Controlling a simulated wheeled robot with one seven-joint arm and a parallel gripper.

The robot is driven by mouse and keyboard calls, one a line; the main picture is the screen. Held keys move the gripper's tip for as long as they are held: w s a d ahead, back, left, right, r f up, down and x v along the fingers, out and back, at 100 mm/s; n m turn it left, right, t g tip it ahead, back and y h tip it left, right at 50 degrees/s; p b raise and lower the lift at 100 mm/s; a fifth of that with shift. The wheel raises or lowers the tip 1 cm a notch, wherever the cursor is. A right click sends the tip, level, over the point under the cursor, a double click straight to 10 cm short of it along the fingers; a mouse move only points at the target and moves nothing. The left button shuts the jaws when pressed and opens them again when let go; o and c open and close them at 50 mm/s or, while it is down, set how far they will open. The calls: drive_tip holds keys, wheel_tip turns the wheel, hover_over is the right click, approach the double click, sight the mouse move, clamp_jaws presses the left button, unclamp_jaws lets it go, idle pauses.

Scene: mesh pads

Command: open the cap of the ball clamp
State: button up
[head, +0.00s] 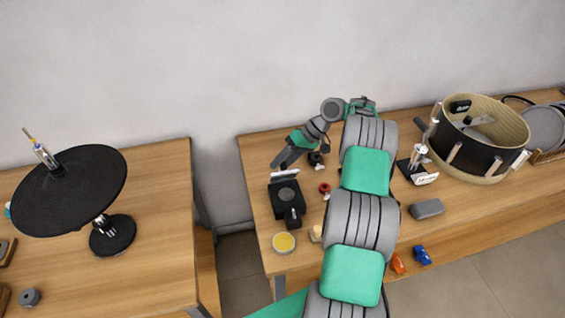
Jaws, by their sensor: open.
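My gripper (280,162) is at the end of my bent arm, over the left part of the right-hand table. It points down and left, and its jaws are open and look empty; the fingers are small and dark here. A small dark piece with a metal part (316,160) lies just right of my gripper, apart from its tips. It may be the ball clamp, but it is too small to tell, and I cannot make out a cap. My arm hides part of the table.
Near my gripper are a black device (287,203), a red ring-like part (324,188) and a yellow-topped dish (284,243). A large open drum (466,160) and a grey block (427,208) stand right. A gap separates the left table (160,220), which holds a black cymbal-like pad (90,185).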

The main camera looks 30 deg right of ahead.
wheel_tip(320, 180, up, 3)
drive_tip(key=shift+w+r, duration=0.1)
drive_tip(key=shift+r, duration=0.05)
drive_tip(key=s+a+r+b, duration=0.3)
drive_tip(key=s+r, duration=0.6)
drive_tip(key=s, duration=0.4)
drive_tip(key=shift+s+a+r, duration=0.3)
drive_tip(key=shift+s+r, duration=0.05)
drive_tip(key=shift+s, duration=0.05)
